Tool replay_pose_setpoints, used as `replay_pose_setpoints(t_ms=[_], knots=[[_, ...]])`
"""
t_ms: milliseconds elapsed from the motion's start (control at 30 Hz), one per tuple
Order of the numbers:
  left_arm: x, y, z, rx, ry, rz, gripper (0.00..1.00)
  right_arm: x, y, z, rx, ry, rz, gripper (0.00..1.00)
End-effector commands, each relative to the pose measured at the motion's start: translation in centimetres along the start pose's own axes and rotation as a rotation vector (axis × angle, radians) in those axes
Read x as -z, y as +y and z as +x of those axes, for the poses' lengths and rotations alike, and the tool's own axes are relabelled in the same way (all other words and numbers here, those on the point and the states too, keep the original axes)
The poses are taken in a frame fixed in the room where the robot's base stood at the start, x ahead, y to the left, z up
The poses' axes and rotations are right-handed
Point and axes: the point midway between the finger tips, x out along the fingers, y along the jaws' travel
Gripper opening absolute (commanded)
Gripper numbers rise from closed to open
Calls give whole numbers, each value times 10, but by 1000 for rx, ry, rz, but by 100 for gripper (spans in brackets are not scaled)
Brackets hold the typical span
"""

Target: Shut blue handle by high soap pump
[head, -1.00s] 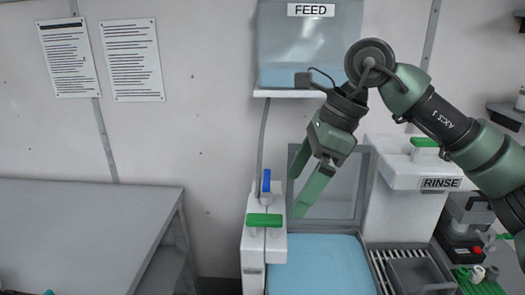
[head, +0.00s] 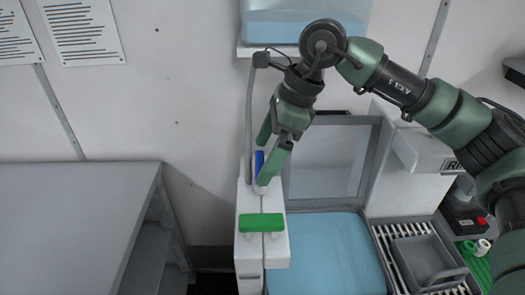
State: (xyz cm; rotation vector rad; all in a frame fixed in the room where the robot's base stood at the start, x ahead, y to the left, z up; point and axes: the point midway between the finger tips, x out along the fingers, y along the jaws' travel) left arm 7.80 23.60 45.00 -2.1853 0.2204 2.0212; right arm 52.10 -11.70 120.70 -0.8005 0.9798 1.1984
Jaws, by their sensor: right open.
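The blue handle (head: 259,161) is at the back of the white pump unit (head: 249,258). It points up in the picture, in line with the unit and not crosswise. My right gripper (head: 262,165) is open, with its green fingers pointing down at the blue handle. One finger is above and left of it, the other overlaps its right side and hides part of it. I cannot tell whether they touch. A green handle (head: 262,222) lies crosswise on the unit in front of the blue one. My left gripper is not in view.
A blue-filled tank (head: 303,27) hangs above, with a grey hose (head: 249,120) running down to the unit. An open-lidded blue basin (head: 325,255) is to the right, then a grey tray (head: 425,262). A grey table (head: 75,225) stands left, its top bare.

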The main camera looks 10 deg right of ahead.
Motion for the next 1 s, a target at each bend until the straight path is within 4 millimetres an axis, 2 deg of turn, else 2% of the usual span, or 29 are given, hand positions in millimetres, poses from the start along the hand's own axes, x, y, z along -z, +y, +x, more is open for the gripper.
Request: replay_pose_setpoints(t_ms=[200,400,433,600,633,667,1000], knots=[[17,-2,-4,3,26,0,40,0,0,13,0,-1,-1,99],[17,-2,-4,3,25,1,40,0,0,14,0,-1,0,99],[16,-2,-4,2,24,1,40,0,0,14,0,-1,0,96],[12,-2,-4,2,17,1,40,0,0,14,0,-1,0,49],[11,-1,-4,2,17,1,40,0,0,14,0,0,0,41],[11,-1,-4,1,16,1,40,0,0,14,0,0,0,37],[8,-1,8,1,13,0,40,1,1,17,22,0,49,37]])
